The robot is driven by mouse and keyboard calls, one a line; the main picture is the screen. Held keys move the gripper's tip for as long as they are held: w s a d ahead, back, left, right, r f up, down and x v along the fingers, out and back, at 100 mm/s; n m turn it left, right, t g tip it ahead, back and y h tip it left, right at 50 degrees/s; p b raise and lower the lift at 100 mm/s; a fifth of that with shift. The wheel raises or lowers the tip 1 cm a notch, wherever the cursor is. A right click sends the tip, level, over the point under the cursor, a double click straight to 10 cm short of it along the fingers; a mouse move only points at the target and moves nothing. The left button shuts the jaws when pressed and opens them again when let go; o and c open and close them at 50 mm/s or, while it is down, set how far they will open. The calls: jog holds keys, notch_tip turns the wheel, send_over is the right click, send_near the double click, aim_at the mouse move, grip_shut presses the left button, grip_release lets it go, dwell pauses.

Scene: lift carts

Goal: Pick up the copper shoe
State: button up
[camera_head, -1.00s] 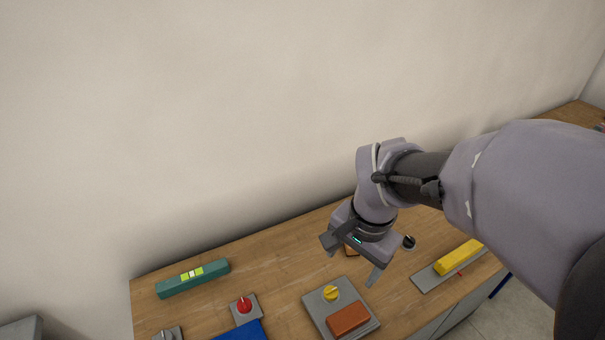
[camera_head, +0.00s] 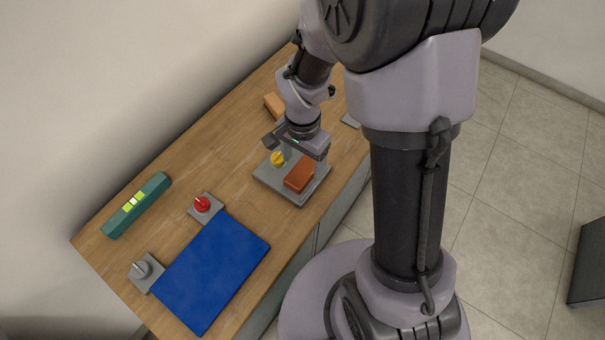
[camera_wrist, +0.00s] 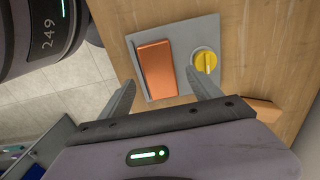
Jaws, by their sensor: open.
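A copper-coloured block (camera_head: 299,174), which looks like the copper shoe, lies on a grey plate (camera_head: 304,199) beside a yellow knob (camera_head: 277,158). In the wrist view the block (camera_wrist: 156,69) lies ahead of my gripper (camera_wrist: 160,80), with the yellow knob (camera_wrist: 205,61) to its right. My gripper (camera_head: 294,155) is open and empty, its fingers pointing down above the plate. The fingers look apart from the block; the exact height is hard to tell.
A lighter orange block (camera_head: 273,106) lies behind my gripper. A red knob (camera_head: 202,204), a blue panel (camera_head: 212,272), a grey knob (camera_head: 142,269) and a green level (camera_head: 136,205) lie to the left.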

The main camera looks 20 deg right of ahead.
aim_at(302, 170)
notch_tip(302, 170, down, 4)
jog(key=shift+r+b, duration=0.25)
jog(key=shift+b, duration=0.35)
jog(key=shift+r, duration=0.1)
grip_shut()
jog(key=shift+r, duration=0.1)
